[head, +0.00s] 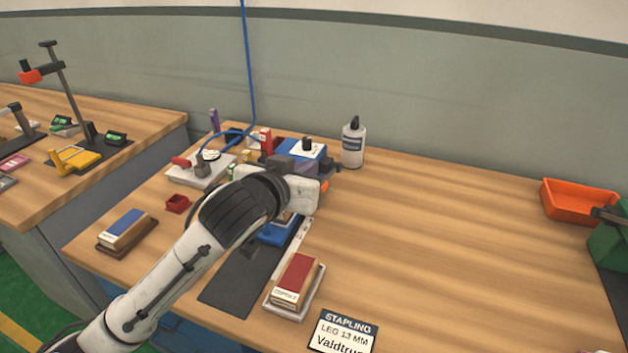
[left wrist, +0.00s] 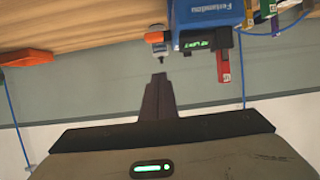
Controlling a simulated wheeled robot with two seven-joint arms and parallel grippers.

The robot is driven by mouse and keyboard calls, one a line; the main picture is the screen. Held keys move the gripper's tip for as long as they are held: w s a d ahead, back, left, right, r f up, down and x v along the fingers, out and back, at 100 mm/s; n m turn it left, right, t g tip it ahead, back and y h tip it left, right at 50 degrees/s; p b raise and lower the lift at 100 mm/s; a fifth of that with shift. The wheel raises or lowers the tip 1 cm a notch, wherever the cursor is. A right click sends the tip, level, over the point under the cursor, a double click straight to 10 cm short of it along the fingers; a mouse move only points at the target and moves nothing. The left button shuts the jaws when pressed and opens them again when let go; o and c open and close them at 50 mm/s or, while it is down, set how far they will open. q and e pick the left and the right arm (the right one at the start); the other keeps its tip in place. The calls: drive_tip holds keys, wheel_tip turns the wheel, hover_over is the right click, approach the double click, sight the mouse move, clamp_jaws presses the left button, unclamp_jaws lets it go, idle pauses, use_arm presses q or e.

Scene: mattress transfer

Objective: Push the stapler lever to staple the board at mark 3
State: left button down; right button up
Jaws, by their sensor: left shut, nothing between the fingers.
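A blue machine (head: 306,150), which I take to be the stapler, stands at the back of the table, largely hidden by my left arm. Its blue lower part (head: 272,236) shows below the arm. In the left wrist view its blue body (left wrist: 205,12) appears upside down at the top, with a lit green display (left wrist: 198,44). I cannot make out the lever for certain. The board and mark 3 are not identifiable. My left gripper (left wrist: 160,77) is shut and empty, its fingertips apart from the blue body in that picture; in the head view the arm hides the fingertips. My right gripper is not in view.
A white bottle (head: 353,146) stands just right of the stapler. A red block (head: 296,278) on a tray, a dark mat (head: 235,283) and a stapling sign (head: 342,331) lie in front. An orange bin (head: 578,201) is at right. The table's middle right is clear.

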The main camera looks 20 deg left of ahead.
use_arm(q)
drive_tip(key=w+f, duration=0.3)
drive_tip(key=f, duration=0.2)
drive_tip(key=shift+w+f, duration=0.25)
drive_tip(key=shift+w, duration=0.15)
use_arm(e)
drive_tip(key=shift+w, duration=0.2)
